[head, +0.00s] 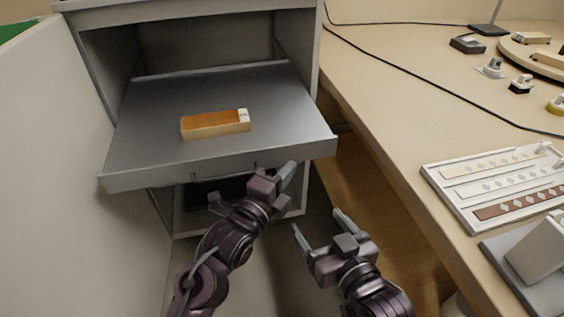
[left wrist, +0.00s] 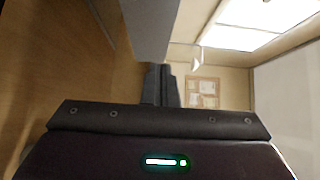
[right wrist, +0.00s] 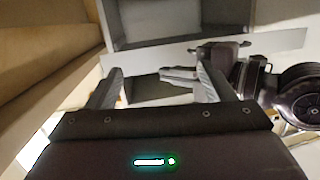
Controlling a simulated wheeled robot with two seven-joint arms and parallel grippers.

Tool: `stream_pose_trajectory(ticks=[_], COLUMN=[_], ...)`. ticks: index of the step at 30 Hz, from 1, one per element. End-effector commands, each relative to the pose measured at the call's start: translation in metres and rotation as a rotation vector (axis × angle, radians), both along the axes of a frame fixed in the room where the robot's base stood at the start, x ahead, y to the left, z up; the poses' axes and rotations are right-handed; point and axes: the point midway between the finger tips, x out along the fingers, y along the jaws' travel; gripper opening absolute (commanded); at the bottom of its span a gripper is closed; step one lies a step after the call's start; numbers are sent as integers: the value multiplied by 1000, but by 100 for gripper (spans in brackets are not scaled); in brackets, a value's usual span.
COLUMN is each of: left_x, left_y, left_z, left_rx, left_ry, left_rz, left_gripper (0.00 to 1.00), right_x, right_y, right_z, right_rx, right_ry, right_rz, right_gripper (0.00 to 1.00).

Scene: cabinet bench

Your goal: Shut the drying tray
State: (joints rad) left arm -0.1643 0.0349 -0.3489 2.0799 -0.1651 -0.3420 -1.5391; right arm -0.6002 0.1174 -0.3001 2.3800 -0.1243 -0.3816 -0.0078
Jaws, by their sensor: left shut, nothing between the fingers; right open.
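The drying tray (head: 285,103) is a flat grey tray that sticks out of the cabinet in the head view. An orange-brown block (head: 213,125) with a pale end lies on it. My left gripper (head: 289,176) is shut and empty, just in front of and below the right part of the tray's front lip; I cannot tell whether it touches. In the left wrist view its closed fingers (left wrist: 160,82) point toward a grey slab edge, probably the tray. My right gripper (head: 318,226) is open and empty, lower and to the right, apart from the tray.
The grey cabinet (head: 312,50) has a dark opening below the tray. A wooden bench (head: 375,115) stands to the right with a white sample rack (head: 440,178), cables and small parts. A pale panel (head: 55,110) stands close on the left.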

Motion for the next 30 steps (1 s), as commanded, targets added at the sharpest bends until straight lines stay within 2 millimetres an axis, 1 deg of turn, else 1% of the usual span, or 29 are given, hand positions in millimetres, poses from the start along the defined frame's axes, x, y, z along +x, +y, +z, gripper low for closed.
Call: stream_pose_trajectory(ticks=[1,6,9,12,16,26,30], left_x=[7,25,32,36,38,39,45], left_y=[1,7,9,10,11,11,13], left_z=[0,-1,-1,0,0,0,0], left_rx=[0,0,0,0,0,0,2], left_ry=[-2,-1,-1,-1,0,0,-1], left_rz=[2,1,0,0,1,0,1], left_gripper=[0,0,0,0,0,0,0], right_x=[3,8,9,10,10,10,10], right_y=[0,-1,-1,-2,-2,-2,-2], right_z=[9,39,52,60,64,65,63], right_rx=[18,69,90,104,111,111,106], right_ry=[-43,-171,-223,-256,-273,-273,-261], right_rz=[-3,-9,-12,-13,-15,-14,-13], right_gripper=[76,76,76,76,76,76,76])
